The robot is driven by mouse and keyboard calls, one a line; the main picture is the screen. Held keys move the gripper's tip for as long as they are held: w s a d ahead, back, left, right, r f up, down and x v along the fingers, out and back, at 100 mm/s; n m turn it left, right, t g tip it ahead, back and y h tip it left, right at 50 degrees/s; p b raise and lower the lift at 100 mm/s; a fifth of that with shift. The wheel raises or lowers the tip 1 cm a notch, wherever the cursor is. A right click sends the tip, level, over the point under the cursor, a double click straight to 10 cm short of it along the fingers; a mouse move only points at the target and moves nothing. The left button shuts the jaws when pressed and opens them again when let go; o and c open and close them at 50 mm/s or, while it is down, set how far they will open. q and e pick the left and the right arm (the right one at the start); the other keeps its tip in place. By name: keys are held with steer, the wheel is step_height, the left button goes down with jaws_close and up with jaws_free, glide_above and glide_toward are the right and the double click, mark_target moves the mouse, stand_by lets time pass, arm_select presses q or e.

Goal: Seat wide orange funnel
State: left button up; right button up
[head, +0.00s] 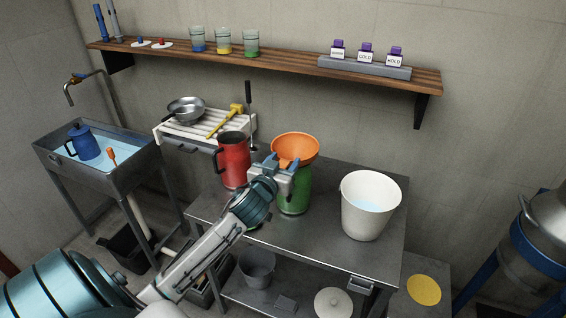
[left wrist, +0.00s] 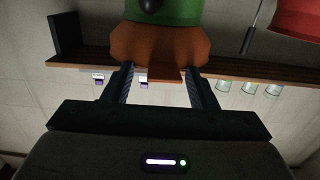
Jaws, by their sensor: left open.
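The wide orange funnel (head: 297,147) sits at the mouth of the green can (head: 294,198) on the steel table. Its flared rim faces up and looks about level. My left gripper (head: 276,162) is open at the near left side of the funnel. In the left wrist view, which is upside down, the funnel (left wrist: 160,48) shows against the green can (left wrist: 165,12), with my left fingertips (left wrist: 160,78) spread near its rim. I cannot tell whether they touch it. The funnel's spout and the can's mouth are hidden. My right gripper is not in view.
A red jug (head: 234,162) stands close left of the green can. A white bucket (head: 370,208) of pale liquid stands at the right. A drying rack (head: 190,132) is behind left, and a wall shelf (head: 290,68) runs above. Bare tabletop (head: 310,235) lies in front.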

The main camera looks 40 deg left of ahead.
arm_select(q)
steer(key=b+v, duration=0.3)
steer(key=v, duration=0.7)
steer(key=shift+s+d, duration=0.15)
steer(key=shift+s, duration=0.25)
